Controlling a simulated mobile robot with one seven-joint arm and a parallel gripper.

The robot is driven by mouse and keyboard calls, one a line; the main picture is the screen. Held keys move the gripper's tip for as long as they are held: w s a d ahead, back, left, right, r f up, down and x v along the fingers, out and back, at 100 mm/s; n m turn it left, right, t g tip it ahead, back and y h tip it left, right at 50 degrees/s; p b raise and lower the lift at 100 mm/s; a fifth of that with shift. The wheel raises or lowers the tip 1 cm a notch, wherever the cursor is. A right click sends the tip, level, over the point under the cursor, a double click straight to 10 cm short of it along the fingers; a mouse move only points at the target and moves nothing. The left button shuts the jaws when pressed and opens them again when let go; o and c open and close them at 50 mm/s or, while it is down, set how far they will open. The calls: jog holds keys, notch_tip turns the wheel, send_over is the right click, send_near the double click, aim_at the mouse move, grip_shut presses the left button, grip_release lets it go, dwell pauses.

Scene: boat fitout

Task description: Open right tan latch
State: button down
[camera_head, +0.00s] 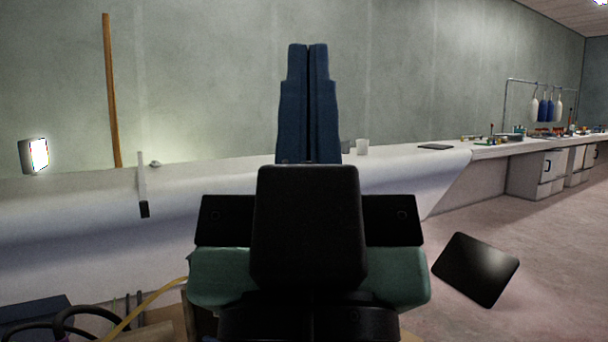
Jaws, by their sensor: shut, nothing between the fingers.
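My gripper (308,48) is in the middle of the view, with its two blue fingers pointing up and pressed together, nothing between them. Its black body and the green part below cover the centre of the scene. I cannot make out a tan latch anywhere in this view. It may be hidden behind my gripper or lie outside the picture. The gripper's distance from the white hull-like surface (75,215) behind it is hard to tell.
A brown plank (112,95) stands against the wall at left, near a bright lamp (36,155). A dark tilted panel (475,269) is at lower right. Drawer cabinets (535,175) stand far right. Floor (530,235) between looks open.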

notch_tip(320, 180, up, 49)
jog(key=p, duration=4.6)
jog(key=shift+p, duration=0.3)
jog(key=shift+w, duration=0.1)
